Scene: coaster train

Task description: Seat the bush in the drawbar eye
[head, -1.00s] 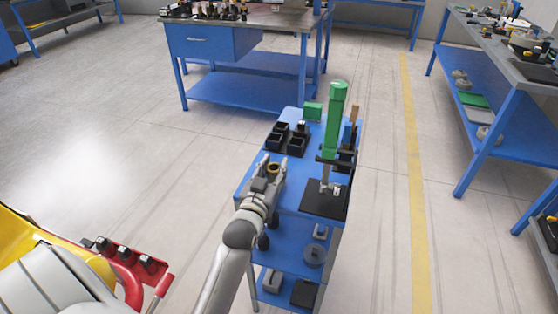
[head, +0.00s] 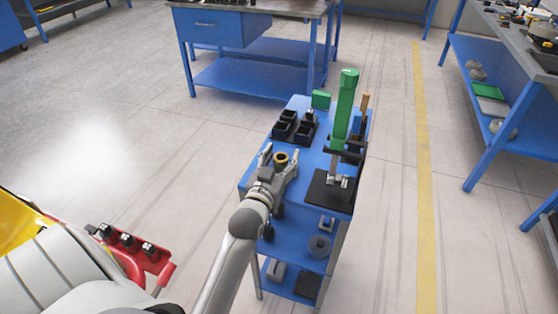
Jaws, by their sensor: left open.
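A small brass-coloured ring, which looks like the bush (head: 281,158), is on the blue cart top near its left edge. My left gripper (head: 279,154) is open, with its fingers spread to either side of the ring. I cannot tell whether either finger touches it. I cannot make out the drawbar eye for certain. A yellow and white vehicle body with a red bar (head: 140,252) fills the lower left. My right gripper is not in view.
On the blue cart (head: 262,172) stand black bins (head: 290,131), an upright green-handled tool (head: 345,105) and a black plate (head: 326,190). Its lower shelves hold grey and black parts. A blue workbench (head: 250,80) stands behind, another bench (head: 490,130) at right.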

